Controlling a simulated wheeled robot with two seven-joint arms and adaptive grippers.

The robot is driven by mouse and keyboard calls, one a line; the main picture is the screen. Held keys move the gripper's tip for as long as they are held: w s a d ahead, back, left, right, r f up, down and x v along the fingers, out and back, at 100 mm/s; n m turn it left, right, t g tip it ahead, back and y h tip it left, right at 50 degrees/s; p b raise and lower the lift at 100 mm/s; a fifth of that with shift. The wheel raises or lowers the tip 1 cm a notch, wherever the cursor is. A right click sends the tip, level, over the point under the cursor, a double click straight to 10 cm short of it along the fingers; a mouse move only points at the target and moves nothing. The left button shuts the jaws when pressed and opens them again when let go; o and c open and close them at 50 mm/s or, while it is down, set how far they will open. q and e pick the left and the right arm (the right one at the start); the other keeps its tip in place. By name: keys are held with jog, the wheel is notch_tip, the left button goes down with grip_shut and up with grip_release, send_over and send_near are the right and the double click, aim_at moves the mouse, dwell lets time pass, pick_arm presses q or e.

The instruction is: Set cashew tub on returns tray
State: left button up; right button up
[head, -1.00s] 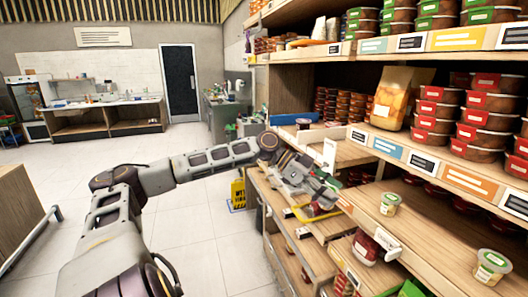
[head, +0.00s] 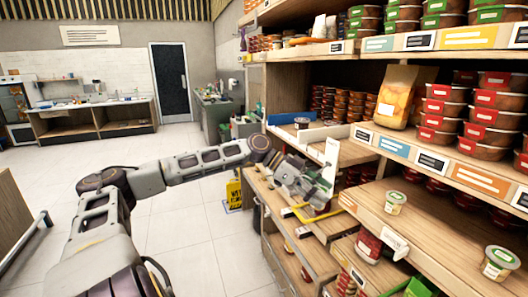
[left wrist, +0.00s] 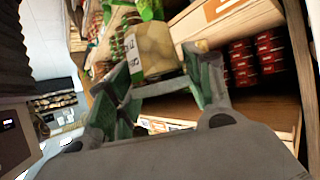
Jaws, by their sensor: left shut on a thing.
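My left gripper (head: 318,196) is over the lower wooden shelves in the head view. In the left wrist view its green-faced fingers (left wrist: 160,88) are shut on a pale beige tub with a white label, apparently the cashew tub (left wrist: 152,52). In the head view the gripper mostly hides the held tub. A blue-edged tray (head: 284,132), possibly the returns tray, sits on the shelf behind the gripper, with a small dark tub (head: 302,123) on it. I cannot read a label on it. My right gripper is not in view.
A white upright panel (head: 330,158) stands close behind the gripper. Two small tubs (head: 395,202) (head: 498,262) stand on the right shelf, with bare wood between them. A red-labelled tub (head: 368,245) is below. Stacked tubs (head: 440,112) and an orange bag (head: 400,97) fill the upper shelf.

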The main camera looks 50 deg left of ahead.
pick_arm(q)
jog(key=shift+s+f, duration=0.1)
jog(key=shift+f, duration=0.5)
jog(key=d+f+n+t+y, duration=0.3)
jog(key=d+f+n+y, duration=0.2)
jog(key=f, duration=0.7)
jog(key=d+f+n+t+y, duration=0.4)
jog(key=d+f+n, duration=0.3)
jog(key=f, duration=0.4)
jog(key=shift+w+d+f+y, duration=0.3)
jog(key=shift+f+y, duration=0.1)
jog(key=shift+y, duration=0.2)
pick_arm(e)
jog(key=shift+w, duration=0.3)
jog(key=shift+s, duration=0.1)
